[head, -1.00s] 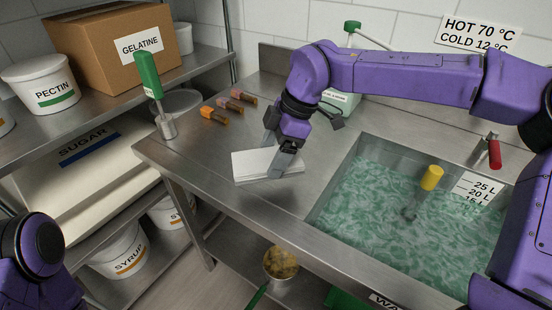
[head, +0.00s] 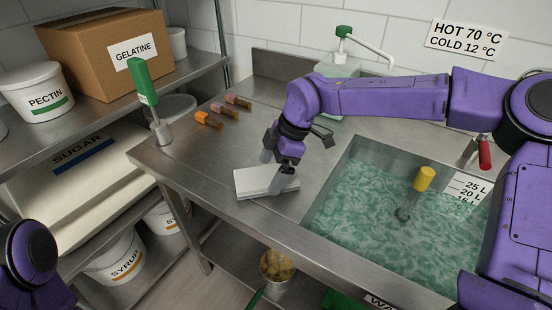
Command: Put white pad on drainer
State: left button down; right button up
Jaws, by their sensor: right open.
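The white pad (head: 252,184) lies flat, or nearly so, on the steel counter left of the sink, close to the counter's front edge. My right gripper (head: 274,172) is over the pad's right part. Its jaws are open, with one finger at the pad's far edge and the other in front of the pad's right end. Whether the fingers touch the pad is unclear. I cannot pick out a separate drainer; the bare steel (head: 215,160) beside the sink is plain in view. My left gripper is out of view; only part of that arm shows at lower left.
The sink (head: 335,190) holds greenish water and a yellow-topped tool (head: 425,178). Several small brown-orange items (head: 208,121) lie at the counter's back left. A green-handled tool (head: 143,82) stands at the left corner. A soap dispenser (head: 338,66) stands behind my right arm.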

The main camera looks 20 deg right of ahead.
jog(key=v, duration=1.1)
jog(key=shift+r, duration=0.3)
